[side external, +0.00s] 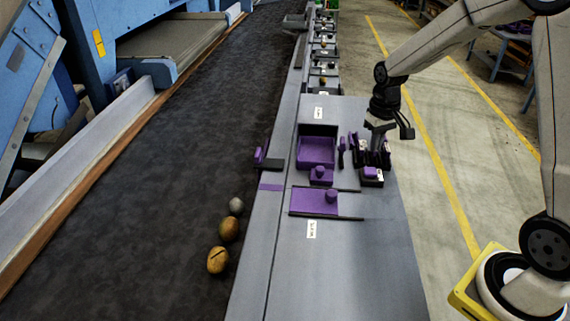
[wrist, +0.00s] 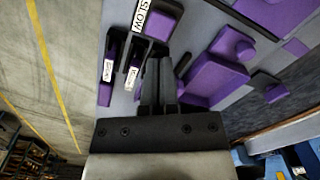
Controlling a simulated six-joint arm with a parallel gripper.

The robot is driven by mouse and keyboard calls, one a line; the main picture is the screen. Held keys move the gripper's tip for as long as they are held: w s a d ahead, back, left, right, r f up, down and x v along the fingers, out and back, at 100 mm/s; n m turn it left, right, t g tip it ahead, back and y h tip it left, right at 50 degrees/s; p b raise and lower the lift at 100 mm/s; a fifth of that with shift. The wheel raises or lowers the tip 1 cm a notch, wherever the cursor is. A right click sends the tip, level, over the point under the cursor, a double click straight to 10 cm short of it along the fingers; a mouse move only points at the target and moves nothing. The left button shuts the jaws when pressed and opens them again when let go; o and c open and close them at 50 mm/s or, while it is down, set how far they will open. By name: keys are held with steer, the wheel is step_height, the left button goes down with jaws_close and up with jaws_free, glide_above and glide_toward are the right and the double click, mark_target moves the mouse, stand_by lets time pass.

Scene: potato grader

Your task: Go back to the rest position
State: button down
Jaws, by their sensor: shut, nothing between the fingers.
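My gripper (side external: 376,140) points down over the right part of the grey bench, at the black and purple rack (side external: 384,158). In the wrist view its two black fingers (wrist: 160,66) are together with nothing between them. The rack's labelled purple pieces (wrist: 108,70) stand just left of the fingers, with a purple block (wrist: 163,22) by a "SLOW" label (wrist: 141,14). The side view does not show clearly whether the fingertips touch the rack.
A purple tray (side external: 303,164), a small knobbed purple block (side external: 320,178) and a purple plate with a knob (side external: 305,203) are on the bench. Two potatoes (side external: 229,229) and a grey lump (side external: 236,205) lie on the dark belt (side external: 150,200). The bench's near end is clear.

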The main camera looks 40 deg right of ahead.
steer(key=s+a+f+n+t, duration=0.1)
steer(key=s+a+n+t, duration=0.1)
steer(key=s+a, duration=0.9)
steer(key=shift+s+a+n+t, duration=0.3)
steer(key=shift+a+n, duration=0.2)
steer(key=shift+a, duration=0.15)
steer(key=shift+w+f, duration=0.1)
stand_by(1.6)
